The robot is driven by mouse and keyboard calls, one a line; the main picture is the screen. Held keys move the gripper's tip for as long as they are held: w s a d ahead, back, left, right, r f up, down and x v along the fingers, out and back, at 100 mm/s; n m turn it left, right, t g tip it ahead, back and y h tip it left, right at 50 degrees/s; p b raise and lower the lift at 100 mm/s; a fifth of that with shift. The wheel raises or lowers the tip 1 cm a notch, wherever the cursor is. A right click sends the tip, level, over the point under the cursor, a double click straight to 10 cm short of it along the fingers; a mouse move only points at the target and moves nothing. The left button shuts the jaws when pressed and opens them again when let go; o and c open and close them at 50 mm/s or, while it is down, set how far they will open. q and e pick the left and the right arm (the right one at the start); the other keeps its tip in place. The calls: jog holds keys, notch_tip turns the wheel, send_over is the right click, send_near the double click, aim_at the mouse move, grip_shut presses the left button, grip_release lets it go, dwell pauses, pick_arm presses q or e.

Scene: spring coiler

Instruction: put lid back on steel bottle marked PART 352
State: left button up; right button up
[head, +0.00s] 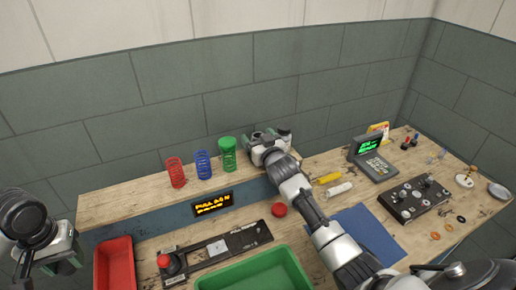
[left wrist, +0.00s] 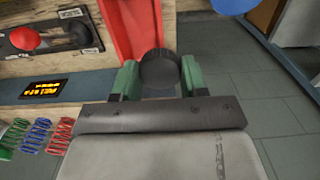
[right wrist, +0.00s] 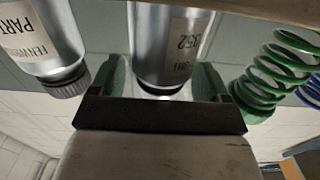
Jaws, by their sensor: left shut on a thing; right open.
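The steel bottle marked 352 (right wrist: 170,40) shows in the right wrist view, without a lid and with its bare neck near my gripper's palm. My right gripper (right wrist: 168,85) is open, with a finger on each side of this bottle. I cannot tell whether they touch it. In the head view my right gripper (head: 270,148) is at the raised shelf and mostly hides the bottles. My left gripper (left wrist: 160,78) is shut on a black ribbed lid (left wrist: 160,68), near the red tray at the far left.
A second steel bottle (right wrist: 50,40) with a dark cap stands beside the first. Green (head: 228,154), blue (head: 203,165) and red (head: 175,172) springs stand on the shelf. A red tray (head: 103,270), a green tray (head: 205,281) and a blue mat (head: 365,232) are on the bench.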

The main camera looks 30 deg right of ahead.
jog(key=c, duration=1.1)
jog(key=shift+r, duration=0.15)
